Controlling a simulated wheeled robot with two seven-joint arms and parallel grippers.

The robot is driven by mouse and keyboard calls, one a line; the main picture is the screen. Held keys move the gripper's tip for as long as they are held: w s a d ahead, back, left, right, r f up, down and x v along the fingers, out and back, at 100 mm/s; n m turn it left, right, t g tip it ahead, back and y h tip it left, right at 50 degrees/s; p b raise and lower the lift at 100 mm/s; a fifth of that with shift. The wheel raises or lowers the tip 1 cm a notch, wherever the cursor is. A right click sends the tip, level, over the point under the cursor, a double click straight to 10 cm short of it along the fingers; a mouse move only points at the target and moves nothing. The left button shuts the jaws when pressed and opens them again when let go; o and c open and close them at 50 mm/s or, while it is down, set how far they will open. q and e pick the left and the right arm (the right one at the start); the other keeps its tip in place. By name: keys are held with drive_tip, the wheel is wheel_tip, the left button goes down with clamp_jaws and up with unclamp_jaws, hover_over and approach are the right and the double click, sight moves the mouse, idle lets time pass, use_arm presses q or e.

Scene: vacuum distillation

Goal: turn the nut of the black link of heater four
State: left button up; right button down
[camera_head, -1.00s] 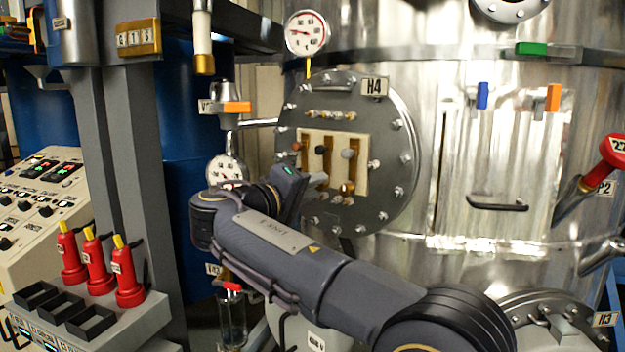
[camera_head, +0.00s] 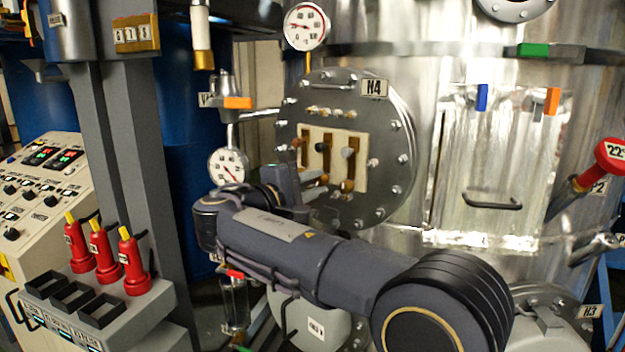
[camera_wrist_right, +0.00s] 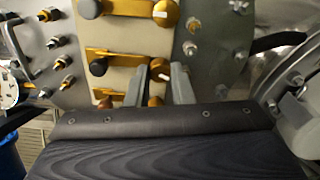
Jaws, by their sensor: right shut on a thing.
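Heater four is a round bolted flange (camera_head: 398,178) tagged H4, with a cream plate that carries three brass links. The black link (camera_head: 322,147) is the middle one, with a black knob at its upper end. In the right wrist view its black knob (camera_wrist_right: 97,67) is left of the fingers. My right gripper (camera_head: 318,184) is at the lower end of this link. In the right wrist view its two grey fingers (camera_wrist_right: 160,75) are on either side of the link's brass nut (camera_wrist_right: 160,67), which bears a white mark. My left gripper is out of view.
The grey-knobbed link (camera_head: 348,153) is close on the right, with its own nut. A dial gauge (camera_head: 228,166) hangs left of the flange. Red bottles (camera_head: 132,262) stand on a rack at lower left.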

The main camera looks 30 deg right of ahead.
drive_tip(key=shift+f, duration=0.1)
idle(0.3)
drive_tip(key=c, duration=1.3)
unclamp_jaws()
drive_tip(key=shift+o, duration=0.2)
drive_tip(key=shift+a, duration=0.1)
drive_tip(key=shift+s+a, duration=0.1)
drive_tip(key=shift+a, duration=0.25)
drive_tip(key=b+v, duration=0.2)
drive_tip(key=v, duration=0.5)
drive_tip(key=shift+d, duration=0.1)
